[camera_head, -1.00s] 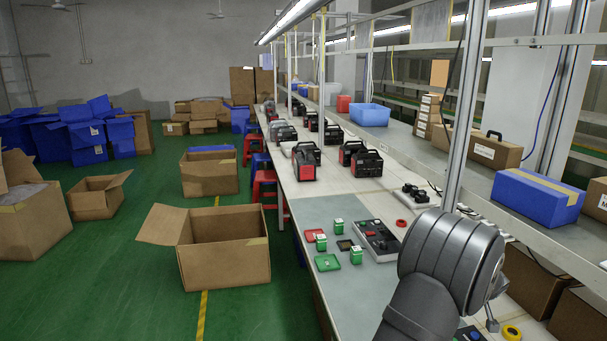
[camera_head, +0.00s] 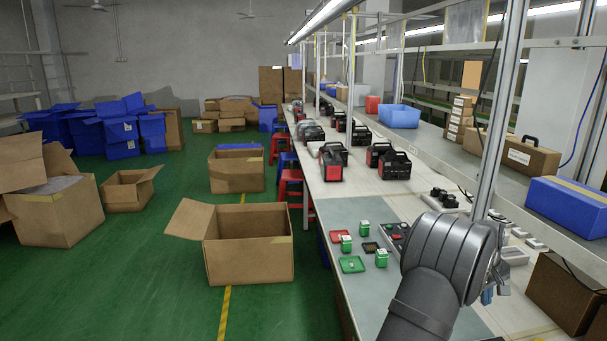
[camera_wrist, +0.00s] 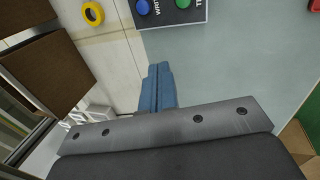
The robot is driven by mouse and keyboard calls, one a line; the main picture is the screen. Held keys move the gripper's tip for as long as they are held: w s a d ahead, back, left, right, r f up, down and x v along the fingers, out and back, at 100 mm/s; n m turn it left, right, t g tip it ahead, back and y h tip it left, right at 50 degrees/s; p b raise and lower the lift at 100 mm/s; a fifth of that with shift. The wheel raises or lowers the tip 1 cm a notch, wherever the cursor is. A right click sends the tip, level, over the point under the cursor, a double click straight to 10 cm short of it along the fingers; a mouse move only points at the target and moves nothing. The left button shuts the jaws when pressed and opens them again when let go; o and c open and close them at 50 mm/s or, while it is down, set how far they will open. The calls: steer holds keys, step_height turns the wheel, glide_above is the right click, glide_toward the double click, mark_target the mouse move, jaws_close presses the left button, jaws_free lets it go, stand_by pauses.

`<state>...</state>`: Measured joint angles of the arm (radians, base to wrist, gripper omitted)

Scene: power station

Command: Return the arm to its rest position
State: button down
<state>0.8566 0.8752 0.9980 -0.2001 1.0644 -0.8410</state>
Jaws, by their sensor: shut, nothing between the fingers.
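My gripper (camera_wrist: 159,88) shows in the wrist view as two blue fingers pressed together, with nothing between them, above the grey work mat (camera_wrist: 240,55). In the head view, my dark arm bends at the lower right in front of the workbench. The gripper's blue tip (camera_head: 488,295) shows only a little behind the arm there. A dark panel (camera_wrist: 175,12) with a blue and a green button lies ahead of the fingers, apart from them. A yellow ring (camera_wrist: 92,13) lies on the pale bench to its left.
On the bench are a green tray (camera_head: 352,264), a red tray (camera_head: 340,237), small green blocks (camera_head: 381,258) and a control box (camera_head: 398,233), partly hidden by my arm. Red-black power stations (camera_head: 333,162) stand farther back. A metal post (camera_head: 500,120) and shelf with a blue box (camera_head: 568,205) stand close right.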

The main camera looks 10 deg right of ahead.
steer(key=s+d+f+m+g, duration=0.1)
steer(key=s+d+f+g, duration=0.1)
steer(key=f, duration=0.4)
steer(key=shift+s+d+f+h, duration=0.15)
steer(key=shift+s+d+h, duration=0.3)
steer(key=shift+d, duration=0.35)
